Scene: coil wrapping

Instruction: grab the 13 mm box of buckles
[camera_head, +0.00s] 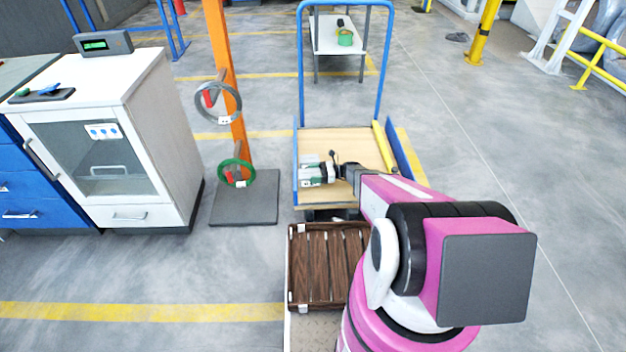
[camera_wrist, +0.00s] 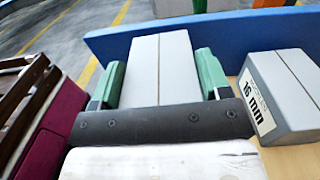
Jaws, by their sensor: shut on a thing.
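A plain grey box (camera_wrist: 146,72) with a seam down its top lies between the two green fingers of my gripper (camera_wrist: 162,76) in the wrist view. The fingers are closed against its two sides. No label shows on this box, so I cannot read its size. A second grey box (camera_wrist: 290,92), marked 16 mm, stands just right of my gripper on the wooden deck. In the head view my gripper (camera_head: 314,176) is low over the left part of the cart deck (camera_head: 350,145), and the boxes there are small and partly covered by it.
The cart has a blue raised edge (camera_wrist: 110,42) close beyond the held box and a tall blue handle (camera_head: 301,70). A brown slatted crate (camera_head: 318,262) stands in front of the cart. An orange post (camera_head: 222,70) with hanging coils and a white cabinet (camera_head: 165,130) are left.

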